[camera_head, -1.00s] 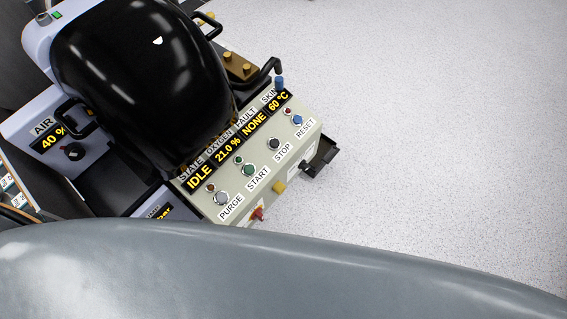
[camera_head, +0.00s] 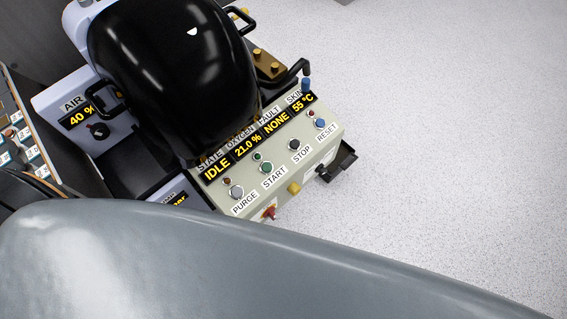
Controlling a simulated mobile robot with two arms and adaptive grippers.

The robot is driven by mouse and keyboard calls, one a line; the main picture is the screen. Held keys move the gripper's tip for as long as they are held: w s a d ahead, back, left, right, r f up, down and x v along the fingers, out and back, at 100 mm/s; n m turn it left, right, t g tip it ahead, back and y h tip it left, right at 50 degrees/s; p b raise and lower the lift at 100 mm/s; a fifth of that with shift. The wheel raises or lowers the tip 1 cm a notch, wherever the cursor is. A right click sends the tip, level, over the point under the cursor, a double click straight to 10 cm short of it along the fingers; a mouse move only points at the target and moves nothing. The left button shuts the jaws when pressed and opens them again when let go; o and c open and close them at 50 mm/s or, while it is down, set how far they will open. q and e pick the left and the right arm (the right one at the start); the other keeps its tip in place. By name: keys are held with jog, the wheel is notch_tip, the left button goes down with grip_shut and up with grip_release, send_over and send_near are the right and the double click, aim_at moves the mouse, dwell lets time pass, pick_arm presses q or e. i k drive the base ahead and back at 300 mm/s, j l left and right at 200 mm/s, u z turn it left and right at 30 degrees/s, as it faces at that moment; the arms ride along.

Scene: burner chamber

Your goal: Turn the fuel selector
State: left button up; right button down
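A control panel (camera_head: 325,147) carries PURGE, START, STOP and RESET buttons and a display reading IDLE, 21.0 %, NONE and 55 °C. A red knob (camera_head: 269,212) and a yellow knob (camera_head: 294,188) are on its front face. No label for the fuel selector is readable, so I cannot tell which control it is. A large grey rounded surface covers the lower part of the view and hides what lies below the panel. Neither of my grippers shows.
A black glossy chamber (camera_head: 170,70) with handles stands behind the panel. An AIR unit (camera_head: 82,118) with a black knob and a 40 % display is at the left. A black tray-like part (camera_head: 337,163) sticks out at the panel's right. The speckled floor at right is clear.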

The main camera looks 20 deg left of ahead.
aim_at(321, 170)
jog(key=l+u, duration=0.1)
jog(key=u, duration=0.25)
jog(key=l+u, duration=0.1)
jog(key=u, duration=0.25)
jog(key=l+u, duration=0.1)
jog(key=u, duration=0.25)
jog(key=l+u, duration=0.2)
jog(key=l, duration=0.2)
jog(key=k+l+u, duration=0.15)
jog(key=l, duration=0.3)
jog(key=l+u, duration=0.2)
jog(key=l, duration=0.2)
jog(key=k+l+u, duration=0.2)
jog(key=l, duration=0.15)
jog(key=k+l+u, duration=0.2)
jog(key=l, duration=0.2)
jog(key=k+l, duration=0.15)
jog(key=l, duration=0.25)
jog(key=k+l, duration=0.15)
jog(key=l, duration=0.2)
